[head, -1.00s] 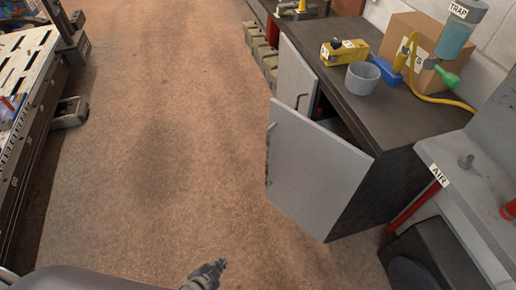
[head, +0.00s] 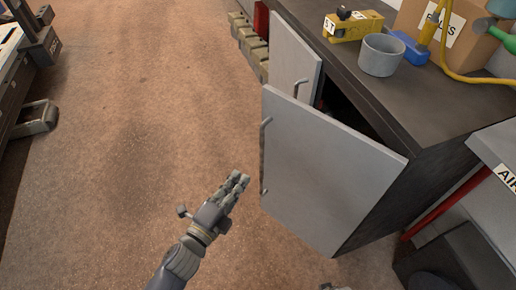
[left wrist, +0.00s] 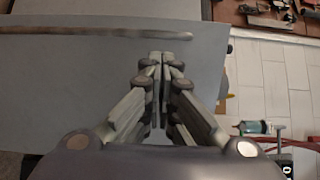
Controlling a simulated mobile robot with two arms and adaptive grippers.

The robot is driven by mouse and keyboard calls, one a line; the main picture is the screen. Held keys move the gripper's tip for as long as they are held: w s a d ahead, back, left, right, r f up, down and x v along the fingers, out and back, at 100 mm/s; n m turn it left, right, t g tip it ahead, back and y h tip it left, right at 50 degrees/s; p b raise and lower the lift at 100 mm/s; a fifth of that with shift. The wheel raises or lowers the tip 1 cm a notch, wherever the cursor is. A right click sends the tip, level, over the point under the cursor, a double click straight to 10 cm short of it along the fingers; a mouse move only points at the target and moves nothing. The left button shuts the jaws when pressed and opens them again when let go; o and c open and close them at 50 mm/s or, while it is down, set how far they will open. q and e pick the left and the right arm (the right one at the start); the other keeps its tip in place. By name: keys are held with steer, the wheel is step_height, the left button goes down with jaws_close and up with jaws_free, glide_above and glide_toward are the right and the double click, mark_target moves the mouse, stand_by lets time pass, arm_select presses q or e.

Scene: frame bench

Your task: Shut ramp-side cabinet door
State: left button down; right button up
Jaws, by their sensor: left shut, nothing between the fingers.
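The near cabinet door (head: 325,175) is a flat grey panel standing open, swung out from the dark-topped cabinet, with a bar handle (head: 264,150) at its left edge. A second grey door (head: 294,62) behind it also stands out from the cabinet. My left gripper (head: 238,182) is shut and empty, just left of the near door's free edge; I cannot tell if it touches. In the left wrist view the shut fingers (left wrist: 162,60) point across a grey panel (left wrist: 60,85) with a long bar (left wrist: 100,32). A small part at the bottom edge may be my right gripper (head: 336,287).
The worktop (head: 430,105) carries a grey cup (head: 382,55), a yellow tool (head: 352,24), a blue container (head: 408,47) and a cardboard box (head: 455,28). A red post (head: 450,203) and dark box (head: 450,265) stand at right. The brown floor (head: 130,140) at left is clear.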

arm_select(q)
steer(key=x, duration=1.2)
steer(key=shift+w+b, duration=0.2)
steer(key=shift+b, duration=0.2)
arm_select(e)
steer(key=shift+w+a+r, duration=0.15)
steer(key=shift+w+r, duration=0.8)
steer(key=shift+r, duration=0.1)
arm_select(q)
steer(key=shift+d, duration=0.1)
arm_select(e)
steer(key=shift+s, duration=0.15)
arm_select(q)
steer(key=shift+w, duration=0.15)
arm_select(e)
steer(key=shift+f, duration=0.1)
